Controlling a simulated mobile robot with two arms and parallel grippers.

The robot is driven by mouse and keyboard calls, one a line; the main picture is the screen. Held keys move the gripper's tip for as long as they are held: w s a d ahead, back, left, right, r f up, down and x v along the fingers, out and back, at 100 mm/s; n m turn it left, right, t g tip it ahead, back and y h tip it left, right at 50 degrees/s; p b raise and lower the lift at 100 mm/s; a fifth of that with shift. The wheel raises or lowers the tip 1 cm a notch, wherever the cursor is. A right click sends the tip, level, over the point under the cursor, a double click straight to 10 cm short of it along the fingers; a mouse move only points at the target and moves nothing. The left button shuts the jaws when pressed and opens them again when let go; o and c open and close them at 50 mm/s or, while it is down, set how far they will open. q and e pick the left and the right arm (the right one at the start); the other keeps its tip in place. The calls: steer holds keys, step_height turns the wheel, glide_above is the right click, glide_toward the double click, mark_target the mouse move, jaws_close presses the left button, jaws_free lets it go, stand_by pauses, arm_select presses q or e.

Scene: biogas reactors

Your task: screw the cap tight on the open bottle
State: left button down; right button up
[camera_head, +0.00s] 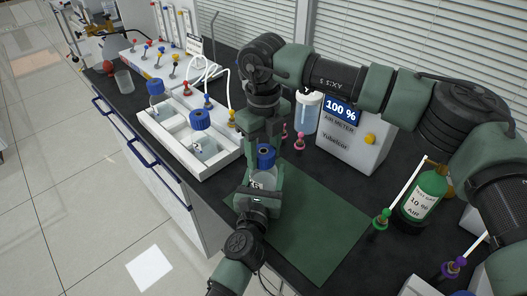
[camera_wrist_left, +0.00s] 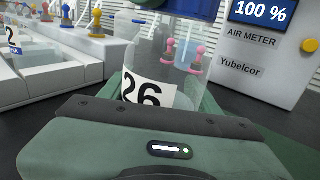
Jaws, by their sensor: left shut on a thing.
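A clear bottle (camera_head: 262,180) with a white label stands upright over the green mat (camera_head: 318,238). In the left wrist view the bottle (camera_wrist_left: 165,60) shows the number 26. A blue cap (camera_head: 266,153) is at the bottle's mouth; its lower edge shows at the top of the left wrist view (camera_wrist_left: 182,7). My left gripper (camera_head: 262,190) is shut on the bottle from the front. My right gripper (camera_head: 264,150) points down from above, with its fingers at either side of the cap. Whether they touch the cap, and how the cap sits on the thread, I cannot tell.
A white tray (camera_head: 172,158) with blue-capped bottles (camera_head: 200,122) stands to the left. The air meter (camera_head: 352,142) reads 100 % behind, near pink fittings (camera_head: 300,142). A green gas bottle (camera_head: 424,192) stands at the right. The mat's right part is clear.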

mark_target(264, 176)
steer(key=o, duration=0.4)
steer(key=shift+c, duration=0.2)
arm_select(q)
steer(key=shift+c, duration=1.3)
jaws_free()
arm_select(e)
step_height(264, 176, up, 12)
arm_select(q)
steer(key=s, duration=0.2)
steer(key=s+a, duration=0.1)
steer(key=s, duration=0.4)
steer(key=shift+s+a, duration=0.25)
steer(key=shift+s, duration=0.05)
arm_select(e)
steer(key=shift+f, duration=0.2)
arm_select(q)
steer(key=shift+s+f, duration=0.1)
